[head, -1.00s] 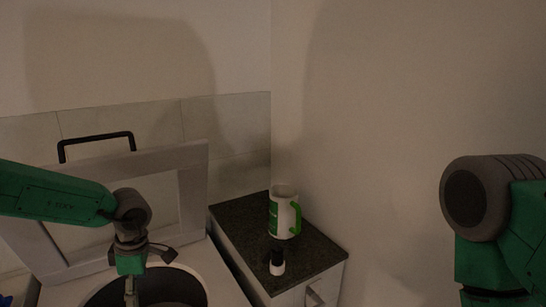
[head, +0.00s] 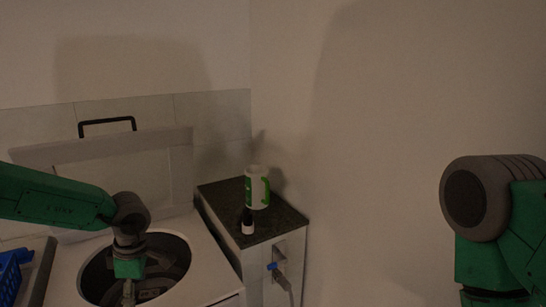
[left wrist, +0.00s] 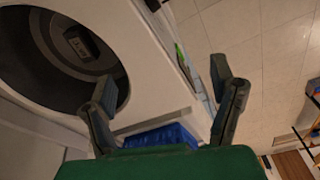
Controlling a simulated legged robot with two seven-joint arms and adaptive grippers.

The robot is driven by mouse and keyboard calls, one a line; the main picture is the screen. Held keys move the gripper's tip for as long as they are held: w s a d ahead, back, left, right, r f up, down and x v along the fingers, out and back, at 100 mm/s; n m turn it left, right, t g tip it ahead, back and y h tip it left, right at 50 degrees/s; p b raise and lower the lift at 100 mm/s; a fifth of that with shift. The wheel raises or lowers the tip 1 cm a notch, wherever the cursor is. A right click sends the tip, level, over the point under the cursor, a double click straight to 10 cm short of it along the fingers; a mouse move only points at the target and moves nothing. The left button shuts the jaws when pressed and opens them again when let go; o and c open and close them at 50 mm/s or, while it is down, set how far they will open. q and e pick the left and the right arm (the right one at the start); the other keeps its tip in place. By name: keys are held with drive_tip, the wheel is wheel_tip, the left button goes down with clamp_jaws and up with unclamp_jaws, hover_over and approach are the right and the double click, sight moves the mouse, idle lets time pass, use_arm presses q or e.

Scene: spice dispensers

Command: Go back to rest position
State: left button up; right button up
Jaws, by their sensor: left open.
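My left arm comes in from the left in the head view, bent down at the wrist. Its gripper (head: 128,291) hangs in front of the round opening of the white top-lidded appliance (head: 205,262) and is cut off by the bottom edge. In the left wrist view the left gripper (left wrist: 163,88) is open, with its two fingers wide apart and nothing between them. The appliance's round opening (left wrist: 45,60) shows at the upper left there. Only an upper part of my right arm shows at the right edge of the head view; its gripper is out of view.
A white and green dispenser (head: 256,187) and a small black and white bottle (head: 247,224) stand on a dark countertop (head: 285,225). The raised lid (head: 175,145) leans at the back. A blue basket (head: 10,277) is at the lower left. Bare wall fills the right.

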use_arm(q)
drive_tip(key=s+d+f+m+t+y+b, duration=0.1)
drive_tip(key=s+f+m+b, duration=0.25)
drive_tip(key=f, duration=0.45)
drive_tip(key=s+d+f+m+t+y+b, duration=0.1)
drive_tip(key=s+f+m+t+b, duration=0.25)
drive_tip(key=f, duration=0.55)
drive_tip(key=s+d+f+m+b, duration=0.1)
drive_tip(key=s+f+m+b, duration=0.3)
drive_tip(key=f, duration=0.4)
drive_tip(key=s+f+m+g+h+b, duration=0.1)
drive_tip(key=s+f+m+b, duration=0.2)
drive_tip(key=s, duration=0.4)
drive_tip(key=s+f+m+g+h+b, duration=0.1)
drive_tip(key=s+f+m+b, duration=0.2)
drive_tip(key=s+f, duration=0.2)
drive_tip(key=s+d+f+m+g+h+b, duration=0.1)
drive_tip(key=s+f+m+b, duration=0.3)
drive_tip(key=s, duration=0.6)
drive_tip(key=shift+g+h, duration=0.3)
drive_tip(key=shift+g, duration=0.05)
drive_tip(key=shift+w+d, duration=0.15)
drive_tip(key=shift+w, duration=0.05)
